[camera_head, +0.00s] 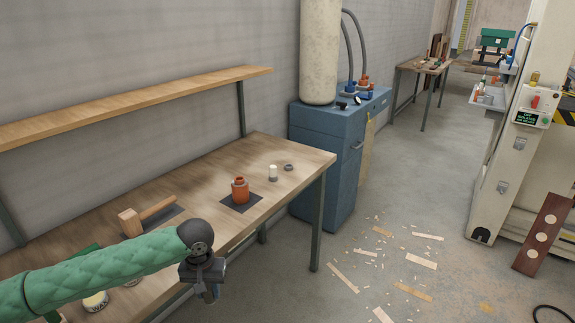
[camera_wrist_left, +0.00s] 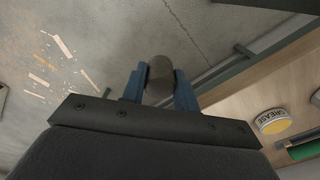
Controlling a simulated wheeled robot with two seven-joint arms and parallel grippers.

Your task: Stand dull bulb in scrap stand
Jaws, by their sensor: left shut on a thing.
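My left gripper (camera_head: 212,292) hangs in front of the workbench's near edge, pointing down. In the left wrist view its blue fingers (camera_wrist_left: 160,88) are shut on a dull grey-brown cylinder, which looks like the dull bulb (camera_wrist_left: 160,72). The bulb is hard to make out in the head view. A small dark ring-shaped stand (camera_head: 289,168), apparently the scrap stand, sits empty on the far part of the bench. Just left of it a white bulb-like piece (camera_head: 272,171) stands upright in a similar dark base. My right gripper is out of view.
On the wooden workbench (camera_head: 290,150) are a red-orange container (camera_head: 240,190) on a dark mat and a wooden mallet (camera_head: 132,222). A grease tin (camera_wrist_left: 273,121) lies nearer. A shelf (camera_head: 140,98) overhangs the back. A blue cabinet (camera_head: 325,150) stands beyond. Wood scraps litter the floor.

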